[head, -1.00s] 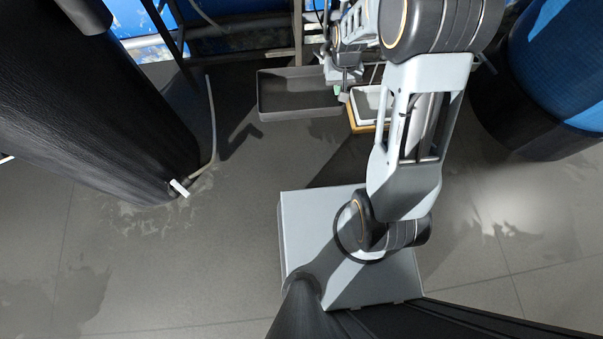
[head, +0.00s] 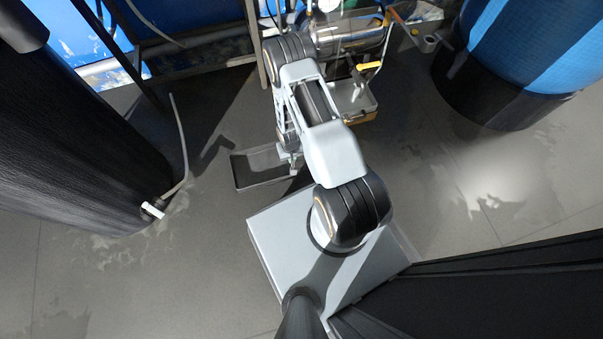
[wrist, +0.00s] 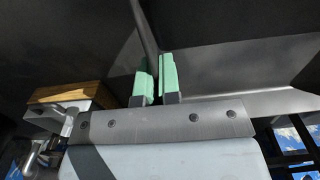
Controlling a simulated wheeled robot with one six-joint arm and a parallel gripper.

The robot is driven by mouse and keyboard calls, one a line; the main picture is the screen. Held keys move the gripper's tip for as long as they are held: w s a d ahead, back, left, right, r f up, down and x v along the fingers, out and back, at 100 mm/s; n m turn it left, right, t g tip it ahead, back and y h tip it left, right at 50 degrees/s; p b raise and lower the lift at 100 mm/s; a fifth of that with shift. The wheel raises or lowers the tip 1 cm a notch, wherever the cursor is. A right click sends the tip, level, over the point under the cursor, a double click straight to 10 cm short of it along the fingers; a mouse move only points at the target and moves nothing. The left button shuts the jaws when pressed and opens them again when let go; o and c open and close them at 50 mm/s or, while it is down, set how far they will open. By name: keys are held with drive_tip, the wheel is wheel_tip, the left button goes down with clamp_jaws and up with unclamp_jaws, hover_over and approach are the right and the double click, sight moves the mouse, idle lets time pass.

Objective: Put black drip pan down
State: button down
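The black drip pan (head: 262,168) is a shallow dark grey rectangular tray, in the head view left of my forearm and low over the floor. Whether it touches the floor I cannot tell. My gripper (head: 293,161) is at the pan's right end. In the wrist view the green fingertips of my gripper (wrist: 155,80) are closed on the thin wall of the pan (wrist: 235,70), one finger on each side. Part of the pan's right end is hidden behind my gripper.
A white tray on a wooden block (head: 358,103) stands right of my arm, below a metal vessel (head: 350,36) with a yellow-handled valve. A black tank (head: 80,130) with a hose is at left, a blue tank (head: 520,60) at upper right. Floor left of the pan is clear.

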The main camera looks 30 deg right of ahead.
drive_tip(key=d+f+b, duration=0.1)
drive_tip(key=d+f, duration=0.3)
drive_tip(key=d+f+b, duration=0.1)
drive_tip(key=d+f, duration=0.2)
drive_tip(key=d, duration=0.1)
drive_tip(key=w+d+f+b, duration=0.1)
drive_tip(key=d+f, duration=0.3)
drive_tip(key=d, duration=0.1)
drive_tip(key=shift+f+b, duration=0.3)
drive_tip(key=shift+f, duration=0.05)
drive_tip(key=shift+d+f+b, duration=0.3)
drive_tip(key=shift+f, duration=0.15)
drive_tip(key=shift+w+d+f+b, duration=0.1)
drive_tip(key=shift+f+b, duration=0.65)
drive_tip(key=shift+f, duration=0.9)
drive_tip(key=c, duration=1.3)
unclamp_jaws()
drive_tip(key=shift+c, duration=0.2)
